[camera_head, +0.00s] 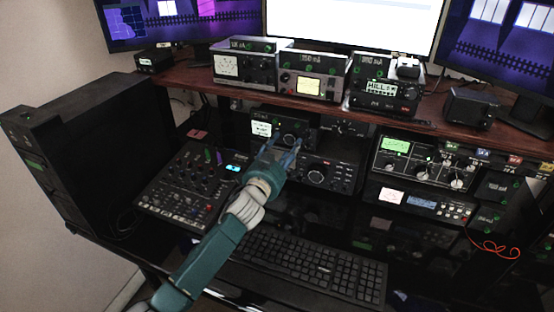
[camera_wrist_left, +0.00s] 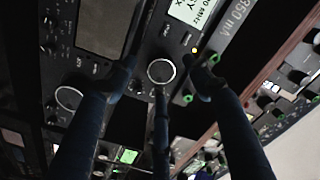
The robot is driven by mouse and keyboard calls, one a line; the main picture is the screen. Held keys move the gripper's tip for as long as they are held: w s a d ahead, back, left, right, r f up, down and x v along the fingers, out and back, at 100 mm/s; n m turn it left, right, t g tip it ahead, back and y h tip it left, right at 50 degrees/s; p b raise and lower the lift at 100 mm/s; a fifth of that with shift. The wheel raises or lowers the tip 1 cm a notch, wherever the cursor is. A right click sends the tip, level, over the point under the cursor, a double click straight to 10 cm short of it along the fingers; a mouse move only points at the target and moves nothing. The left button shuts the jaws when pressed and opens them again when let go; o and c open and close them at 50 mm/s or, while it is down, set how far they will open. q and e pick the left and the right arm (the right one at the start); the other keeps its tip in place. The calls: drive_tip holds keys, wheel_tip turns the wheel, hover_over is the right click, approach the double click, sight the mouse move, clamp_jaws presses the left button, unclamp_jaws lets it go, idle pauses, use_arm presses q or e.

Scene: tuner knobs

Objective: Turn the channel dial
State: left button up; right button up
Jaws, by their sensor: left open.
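A round black dial with a pale rim (camera_wrist_left: 161,71) sits on the front panel of a radio in the left wrist view. I cannot read a label that names it as the channel dial. My left gripper (camera_wrist_left: 163,76) is open, its fingers spread on both sides of this dial and below it; I cannot tell whether they touch it. In the head view the left gripper (camera_head: 283,146) reaches the front of the small radio (camera_head: 264,128) with a lit display under the shelf, and hides part of its panel. My right gripper is not in view.
A second dial (camera_wrist_left: 69,97) is on the neighbouring panel. A lower radio (camera_head: 340,175) is close to the gripper's right. A mixer (camera_head: 185,185) stands left, a keyboard (camera_head: 310,266) in front. The wooden shelf (camera_head: 205,82) overhangs the radios. More equipment (camera_head: 425,165) stands right.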

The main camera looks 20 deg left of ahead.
use_arm(q)
drive_tip(key=s, duration=1)
drive_tip(key=shift+s+a, duration=0.15)
drive_tip(key=shift+a, duration=0.05)
drive_tip(key=shift+f, duration=0.1)
idle(1.1)
